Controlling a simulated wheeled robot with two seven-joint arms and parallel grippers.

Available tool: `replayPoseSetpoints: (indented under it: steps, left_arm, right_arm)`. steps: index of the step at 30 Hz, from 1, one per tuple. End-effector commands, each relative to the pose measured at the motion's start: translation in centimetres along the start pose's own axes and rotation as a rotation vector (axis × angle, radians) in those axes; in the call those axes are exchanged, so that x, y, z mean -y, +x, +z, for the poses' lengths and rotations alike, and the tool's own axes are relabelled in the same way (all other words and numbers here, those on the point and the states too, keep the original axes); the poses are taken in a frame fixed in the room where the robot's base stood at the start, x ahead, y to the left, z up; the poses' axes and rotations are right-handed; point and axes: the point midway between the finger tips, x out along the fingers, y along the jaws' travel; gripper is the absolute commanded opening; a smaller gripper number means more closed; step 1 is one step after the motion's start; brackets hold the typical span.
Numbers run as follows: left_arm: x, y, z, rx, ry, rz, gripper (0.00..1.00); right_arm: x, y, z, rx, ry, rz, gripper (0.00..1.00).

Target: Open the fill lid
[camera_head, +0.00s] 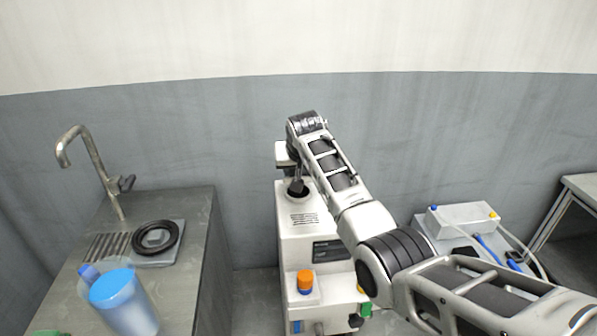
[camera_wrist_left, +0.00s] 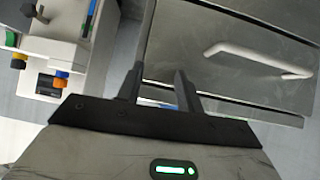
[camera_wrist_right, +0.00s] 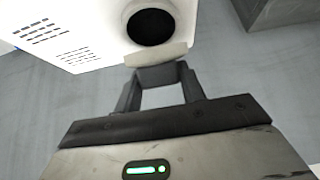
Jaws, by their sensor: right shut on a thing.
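The white machine (camera_head: 301,219) stands against the wall between the sink counter and a low bench, with a dark round fill opening (camera_head: 297,188) on top. In the right wrist view the dark opening (camera_wrist_right: 150,26) shows inside a white collar. The lid's angle is hard to tell, and my arm partly hides this spot in the head view. My left gripper (camera_wrist_left: 158,84) is open and empty, in front of a grey cabinet.
An orange cap (camera_head: 305,280) sits on the machine's front. A cabinet handle (camera_wrist_left: 258,58) shows near my left gripper.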

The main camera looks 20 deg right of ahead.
Motion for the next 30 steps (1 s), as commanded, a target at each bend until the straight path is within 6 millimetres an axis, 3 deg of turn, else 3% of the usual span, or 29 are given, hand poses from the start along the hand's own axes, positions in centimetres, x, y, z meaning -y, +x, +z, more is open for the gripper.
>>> replayPoseSetpoints:
  steps: [18, 19, 21, 30]
  left_arm:
    - [-0.04, 0.01, 0.04, 0.001, 0.000, 0.001, 0.36]
    - [-0.04, 0.01, 0.04, 0.000, 0.000, 0.001, 0.36]
    - [-0.05, 0.01, 0.04, 0.001, 0.000, 0.001, 0.36]
    - [-0.07, 0.02, 0.05, 0.000, 0.000, 0.002, 0.36]
  right_arm:
    - [0.04, 0.11, -0.27, 0.048, 0.000, 0.000, 0.00]
    - [0.04, 0.11, -0.27, 0.048, 0.001, 0.000, 0.45]
    - [0.03, 0.11, -0.27, 0.048, 0.001, 0.000, 0.62]
    - [0.01, 0.02, -0.31, 0.047, 0.001, 0.000, 0.62]
